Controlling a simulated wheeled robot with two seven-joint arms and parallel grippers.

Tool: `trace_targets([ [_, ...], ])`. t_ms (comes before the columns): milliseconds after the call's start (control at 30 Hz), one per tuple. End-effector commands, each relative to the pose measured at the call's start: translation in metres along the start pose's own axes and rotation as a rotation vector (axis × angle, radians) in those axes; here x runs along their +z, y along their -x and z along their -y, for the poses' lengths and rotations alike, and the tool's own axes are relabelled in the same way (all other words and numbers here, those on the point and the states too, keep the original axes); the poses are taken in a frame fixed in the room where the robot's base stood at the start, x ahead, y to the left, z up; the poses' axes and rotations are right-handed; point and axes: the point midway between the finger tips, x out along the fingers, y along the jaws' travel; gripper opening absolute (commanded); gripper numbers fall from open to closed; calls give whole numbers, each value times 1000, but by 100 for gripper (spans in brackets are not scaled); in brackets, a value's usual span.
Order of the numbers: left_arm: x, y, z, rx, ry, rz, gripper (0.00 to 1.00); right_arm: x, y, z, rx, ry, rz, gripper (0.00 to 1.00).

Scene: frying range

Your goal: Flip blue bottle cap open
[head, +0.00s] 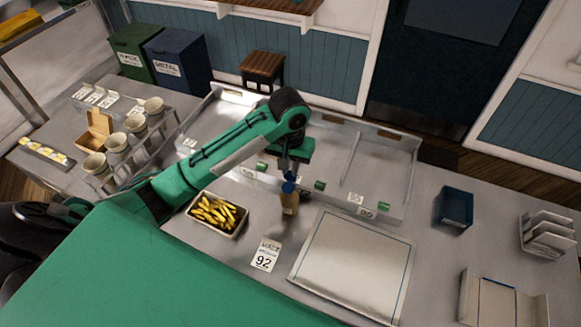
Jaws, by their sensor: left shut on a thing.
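The bottle (288,205) is upright, with a tan body and a blue cap (289,187) on top. It is near the middle of the steel counter, right of the tray of fries. My left gripper (289,177) reaches down over it from above and is shut at the blue cap. The picture is too small to tell whether the cap's lid is up or down. My right gripper is not in view.
A tray of fries (244,219) stands left of the bottle, and a card marked 92 (265,255) lies in front. A steel tray (352,264) lies to the right. A dark blue box (455,207) stands farther right. Cups (117,143) stand at left. Low divided bins (384,170) run behind.

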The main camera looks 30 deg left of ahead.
Motion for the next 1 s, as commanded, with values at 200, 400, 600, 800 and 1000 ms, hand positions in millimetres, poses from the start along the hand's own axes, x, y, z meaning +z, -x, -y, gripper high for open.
trace_targets([
  [200,-7,-6,2,-9,0,133,0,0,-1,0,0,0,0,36],
  [400,-18,-9,2,-11,4,311,0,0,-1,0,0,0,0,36],
  [600,-29,-15,2,-9,6,500,0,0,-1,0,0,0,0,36],
  [800,-36,-21,1,-9,4,650,0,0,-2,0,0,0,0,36],
  [1000,-40,-27,1,-9,3,760,0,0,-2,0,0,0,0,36],
])
